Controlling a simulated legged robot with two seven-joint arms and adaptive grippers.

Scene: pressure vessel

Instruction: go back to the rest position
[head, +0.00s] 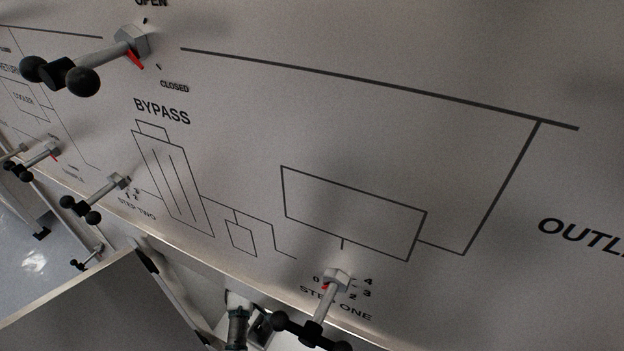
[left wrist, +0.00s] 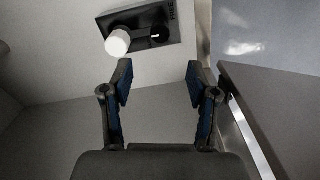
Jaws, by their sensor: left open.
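My left gripper (left wrist: 160,82) shows in the left wrist view with its two dark, blue-padded fingers spread apart and nothing between them. It points toward a pale surface. In the head view, a dark grey cylindrical part shows low in the picture below the panel's edge; I cannot tell whether its fingers show there. My right gripper is not in view. A large grey panel (head: 480,190) fills most of the head view, with printed lines and labels. The step one handle (head: 318,312) stands out from it at the lower middle.
The bypass handle (head: 85,65) juts out at the upper left, and the step two handle (head: 95,198) lies below it. A dark plate (left wrist: 165,28) with a white knob (left wrist: 118,42) is beyond the fingers. A flat grey surface (head: 95,300) is at the lower left.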

